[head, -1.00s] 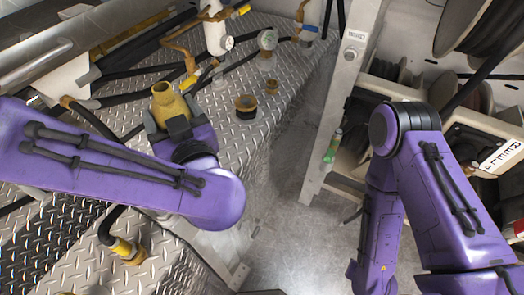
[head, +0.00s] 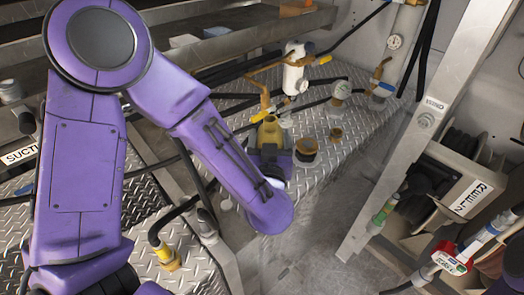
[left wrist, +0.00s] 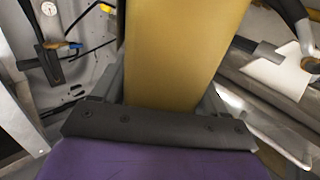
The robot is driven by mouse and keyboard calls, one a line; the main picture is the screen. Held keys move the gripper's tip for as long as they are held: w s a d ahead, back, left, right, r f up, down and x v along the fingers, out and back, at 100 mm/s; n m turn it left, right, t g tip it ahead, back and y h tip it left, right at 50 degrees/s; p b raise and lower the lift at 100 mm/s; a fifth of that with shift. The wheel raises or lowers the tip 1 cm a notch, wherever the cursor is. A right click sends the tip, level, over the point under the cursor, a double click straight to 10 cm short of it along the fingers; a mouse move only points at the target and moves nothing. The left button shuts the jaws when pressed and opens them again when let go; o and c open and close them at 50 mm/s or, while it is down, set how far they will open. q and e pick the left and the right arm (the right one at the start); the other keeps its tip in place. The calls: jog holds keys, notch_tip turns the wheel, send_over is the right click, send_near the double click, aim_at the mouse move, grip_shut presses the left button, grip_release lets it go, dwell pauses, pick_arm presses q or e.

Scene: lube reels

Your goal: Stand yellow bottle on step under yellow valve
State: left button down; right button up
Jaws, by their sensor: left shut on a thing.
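The yellow bottle (head: 270,131) is held upright or nearly so over the diamond-plate step (head: 349,118) in the head view. My left gripper (head: 270,150) is shut around it, and the gripper and arm hide its lower part. I cannot tell whether its base touches the step. In the left wrist view the bottle (left wrist: 183,50) fills the middle, between the fingers. A yellow valve handle (head: 325,60) shows on the pipework behind, right of a white cylinder (head: 295,72). My right gripper is out of view.
A metal post (head: 415,125) and a reel housing (head: 455,185) stand to the right. Bare floor (head: 325,220) lies between.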

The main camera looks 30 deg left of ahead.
pick_arm(q)
jog(key=a+f, duration=0.1)
jog(key=f, duration=0.1)
jog(key=w+a+f, duration=0.1)
jog(key=f, duration=0.2)
jog(key=w+a+f, duration=0.1)
jog(key=f, duration=0.2)
jog(key=shift+w+a+p, duration=0.1)
jog(key=shift+w+p, duration=0.1)
jog(key=shift+p, duration=0.2)
jog(key=shift+s+f, duration=0.15)
jog(key=shift+f, duration=0.1)
jog(key=shift+c, duration=0.2)
grip_release()
